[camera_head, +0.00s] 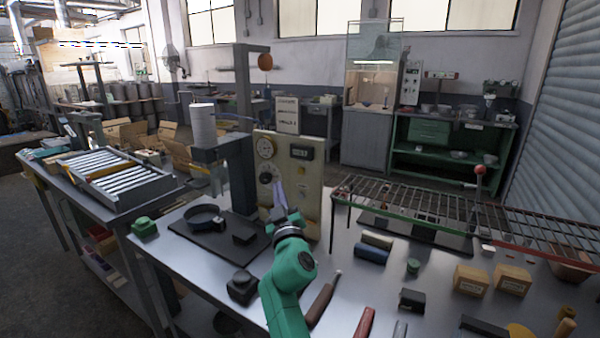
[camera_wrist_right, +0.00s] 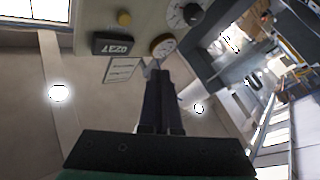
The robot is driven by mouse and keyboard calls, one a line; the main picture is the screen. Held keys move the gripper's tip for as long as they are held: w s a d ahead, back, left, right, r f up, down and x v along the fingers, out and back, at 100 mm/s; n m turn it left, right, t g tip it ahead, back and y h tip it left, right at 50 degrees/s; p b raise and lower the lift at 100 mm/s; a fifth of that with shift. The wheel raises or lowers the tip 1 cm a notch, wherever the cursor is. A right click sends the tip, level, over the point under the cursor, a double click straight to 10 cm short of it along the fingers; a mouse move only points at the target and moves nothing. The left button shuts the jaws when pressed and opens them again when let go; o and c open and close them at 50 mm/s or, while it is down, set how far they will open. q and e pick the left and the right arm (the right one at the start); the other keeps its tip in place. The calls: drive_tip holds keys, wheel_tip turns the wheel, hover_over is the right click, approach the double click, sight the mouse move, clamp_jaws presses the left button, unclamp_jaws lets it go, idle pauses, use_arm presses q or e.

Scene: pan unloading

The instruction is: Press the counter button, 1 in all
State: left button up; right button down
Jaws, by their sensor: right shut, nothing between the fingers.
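The counter is a dark box with a digit display (camera_wrist_right: 113,43) on a beige upright panel, and it also shows in the head view (camera_head: 301,152). A round yellow button (camera_wrist_right: 124,18) sits on the panel beside the display in the wrist view, which shows the panel upside down. My right gripper (camera_head: 278,187) is shut and empty, in front of the panel's lower part. In the wrist view its joined fingertips (camera_wrist_right: 157,72) point towards the panel's top edge near the gauge, apart from the yellow button. My left gripper is out of view.
The panel (camera_head: 312,188) also carries a round gauge (camera_head: 266,147) and a knob (camera_head: 266,178). A dark press-like stand (camera_head: 240,175) is left of it, a wire rack (camera_head: 430,205) right. Small boxes (camera_head: 470,280) and tools lie on the table's right side.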

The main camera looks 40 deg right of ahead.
drive_tip(key=d, duration=0.2)
drive_tip(key=w+d, duration=0.1)
drive_tip(key=d, duration=0.2)
drive_tip(key=w+d, duration=0.1)
drive_tip(key=d, duration=0.1)
drive_tip(key=shift+w+d, duration=0.15)
drive_tip(key=shift+d, duration=0.2)
drive_tip(key=shift+d, duration=0.1)
idle(1.5)
drive_tip(key=shift+w+d, duration=0.1)
drive_tip(key=shift+d, duration=0.2)
drive_tip(key=shift+w+d, duration=0.15)
drive_tip(key=shift+d, duration=0.25)
idle(0.6)
drive_tip(key=shift+s+a, duration=0.3)
drive_tip(key=shift+a, duration=0.55)
drive_tip(key=shift+s+a, duration=0.25)
drive_tip(key=shift+a, duration=0.55)
drive_tip(key=shift+s+a, duration=0.2)
drive_tip(key=shift+a, duration=0.6)
drive_tip(key=shift+s+a, duration=0.25)
drive_tip(key=shift+a, duration=0.55)
